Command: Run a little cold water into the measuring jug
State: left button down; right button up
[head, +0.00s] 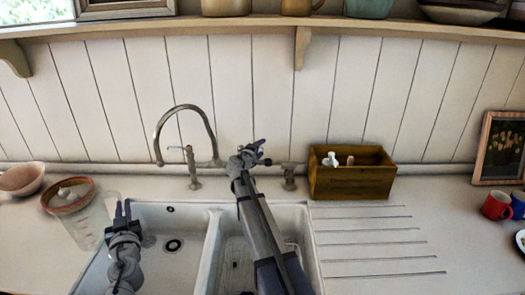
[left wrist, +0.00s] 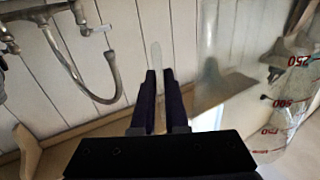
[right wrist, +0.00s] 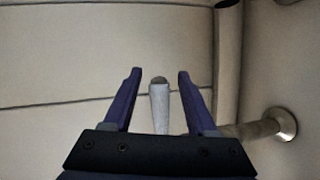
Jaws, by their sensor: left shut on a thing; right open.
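The clear measuring jug (head: 88,229) is at the left edge of the sink in the head view. Its red markings show on the jug wall (left wrist: 291,103) in the left wrist view. My left gripper (head: 122,210) is shut on the jug's clear handle. I see no water in the jug. The curved tap (head: 183,109) stands behind the sink, its spout away from the jug to the right. My right gripper (head: 254,149) is open at the tap's right side. In the right wrist view, a pale lever (right wrist: 160,107) is between its open fingers, which look apart from it.
The white sink has a left basin (head: 150,255) and a right basin (head: 290,222). Bowls (head: 22,178) stand on the left counter. A wooden box (head: 352,182) stands right of the tap, above the grooved drainer. A red mug (head: 496,206) is far right.

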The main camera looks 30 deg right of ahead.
jog(key=shift+x, duration=1.1)
jog(key=shift+c, duration=0.3)
grip_shut()
dwell(0.4)
